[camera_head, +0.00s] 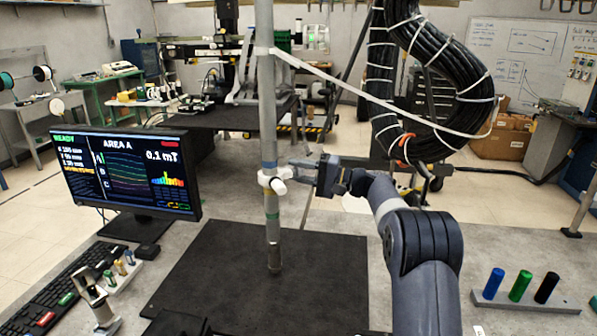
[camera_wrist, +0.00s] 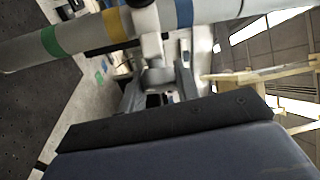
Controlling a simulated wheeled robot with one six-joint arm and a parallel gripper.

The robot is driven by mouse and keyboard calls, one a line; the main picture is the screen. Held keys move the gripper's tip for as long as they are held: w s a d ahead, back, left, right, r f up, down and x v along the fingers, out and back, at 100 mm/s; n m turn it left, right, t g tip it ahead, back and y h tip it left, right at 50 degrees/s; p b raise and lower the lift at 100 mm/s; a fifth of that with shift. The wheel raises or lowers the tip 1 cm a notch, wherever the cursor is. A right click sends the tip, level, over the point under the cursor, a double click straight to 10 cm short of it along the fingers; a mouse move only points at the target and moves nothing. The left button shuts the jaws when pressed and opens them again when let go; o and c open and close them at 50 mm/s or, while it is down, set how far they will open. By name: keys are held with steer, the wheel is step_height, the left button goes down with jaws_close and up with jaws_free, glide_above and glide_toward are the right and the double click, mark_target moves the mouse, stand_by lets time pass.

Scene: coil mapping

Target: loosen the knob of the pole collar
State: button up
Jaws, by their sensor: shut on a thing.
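The grey pole (camera_head: 268,120) stands upright over a black mat. It crosses the top of the wrist view, with green, yellow and blue bands (camera_wrist: 184,12). The white pole collar (camera_head: 272,181) is around the pole at mid height; it also shows in the wrist view (camera_wrist: 146,20). Its pale knob (camera_wrist: 157,76) points from the collar towards my gripper. My gripper (camera_head: 293,172) reaches in from the right at collar height. In the wrist view its fingers (camera_wrist: 158,88) are on either side of the knob, shut on it. The exact finger contact is partly hidden.
The black mat (camera_head: 200,270) lies on the grey table. A monitor (camera_head: 128,172) reading 0.1 mT, a keyboard (camera_head: 50,290) and a small holder are at left. A rack with blue, green and black pegs (camera_head: 520,300) is at right. A cable-tied black coil (camera_head: 440,80) hangs behind my arm.

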steer(key=shift+f+b, duration=0.2)
steer(key=shift+b, duration=0.45)
steer(key=shift+f+n+y+b, duration=0.1)
steer(key=shift+n+y+b, duration=0.2)
steer(key=shift+b, duration=0.3)
steer(key=n+y+b, duration=0.1)
steer(key=b, duration=0.3)
steer(key=shift+f+n, duration=0.15)
steer(key=shift+n, duration=0.15)
steer(key=n+y+b, duration=0.1)
steer(key=n+b, duration=0.1)
steer(key=n+g+y+b, duration=0.1)
steer(key=n+b, duration=0.1)
steer(key=b, duration=0.1)
steer(key=shift+r+g+y, duration=0.2)
steer(key=shift+g+y, duration=0.1)
steer(key=shift+y, duration=0.1)
steer(key=n+g, duration=0.1)
steer(key=n, duration=0.1)
steer(key=n+g+y, duration=0.1)
steer(key=shift+r+n+y+b, duration=0.3)
steer(key=shift+n+b, duration=0.1)
steer(key=shift+r+n+g+y+p, duration=0.1)
steer(key=shift+n+g+y+p, duration=0.4)
steer(key=shift+n+g, duration=1)
steer(key=shift+s+n, duration=0.1)
steer(key=shift+n, duration=0.5)
steer(key=o, duration=1)
